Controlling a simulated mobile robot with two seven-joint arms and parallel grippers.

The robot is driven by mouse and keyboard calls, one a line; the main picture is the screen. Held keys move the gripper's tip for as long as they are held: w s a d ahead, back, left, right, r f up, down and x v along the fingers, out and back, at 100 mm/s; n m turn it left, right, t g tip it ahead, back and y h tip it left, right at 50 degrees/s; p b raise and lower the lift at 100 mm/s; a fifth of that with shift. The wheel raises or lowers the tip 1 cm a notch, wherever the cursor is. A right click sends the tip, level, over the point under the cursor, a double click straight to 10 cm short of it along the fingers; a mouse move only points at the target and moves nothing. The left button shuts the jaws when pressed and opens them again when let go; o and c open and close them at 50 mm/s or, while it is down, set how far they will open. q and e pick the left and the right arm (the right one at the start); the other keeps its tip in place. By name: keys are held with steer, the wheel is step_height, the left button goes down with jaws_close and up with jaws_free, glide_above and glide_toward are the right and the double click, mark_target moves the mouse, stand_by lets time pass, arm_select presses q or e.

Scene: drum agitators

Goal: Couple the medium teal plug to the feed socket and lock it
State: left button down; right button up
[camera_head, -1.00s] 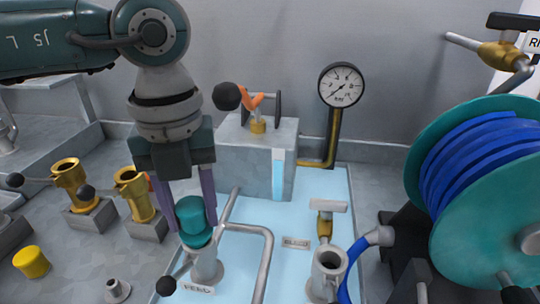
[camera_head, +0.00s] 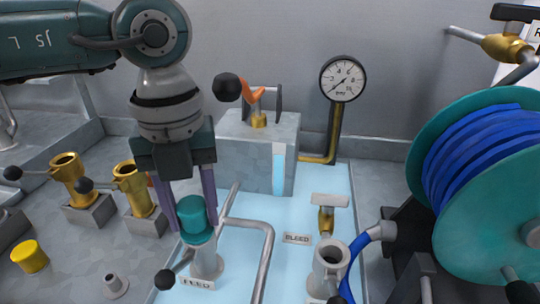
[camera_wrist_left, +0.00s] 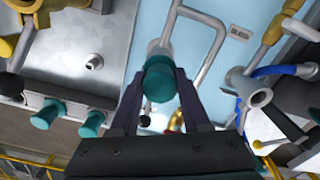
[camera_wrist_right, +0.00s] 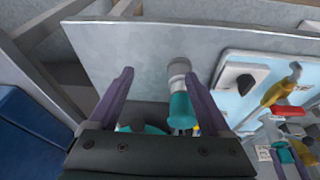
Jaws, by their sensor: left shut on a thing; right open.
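The teal plug (camera_head: 191,214) stands upright at the top of the grey feed socket (camera_head: 207,263), above the FEED label (camera_head: 197,283). My left gripper (camera_head: 195,228) comes down from above and is shut on the plug. The left wrist view also shows the plug (camera_wrist_left: 158,80) between the fingers, lined up with the socket. I cannot tell how deep it sits. A lever with a black ball (camera_head: 165,280) sticks out to the socket's lower left. My right gripper (camera_wrist_right: 158,76) is open and shows only in its own wrist view.
The grey bleed socket (camera_head: 330,264) stands right of the feed socket, past a bent pipe (camera_head: 268,245). Brass sockets (camera_head: 135,190) stand at left near a yellow cap (camera_head: 30,257). A hose reel (camera_head: 490,190) fills the right. Other teal plugs (camera_wrist_left: 92,124) hang at the bench edge.

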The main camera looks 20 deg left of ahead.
arm_select(q)
steer(key=shift+f, duration=0.15)
steer(key=shift+c, duration=1.5)
jaws_free()
step_height(320, 180, up, 8)
steer(key=p, duration=0.7)
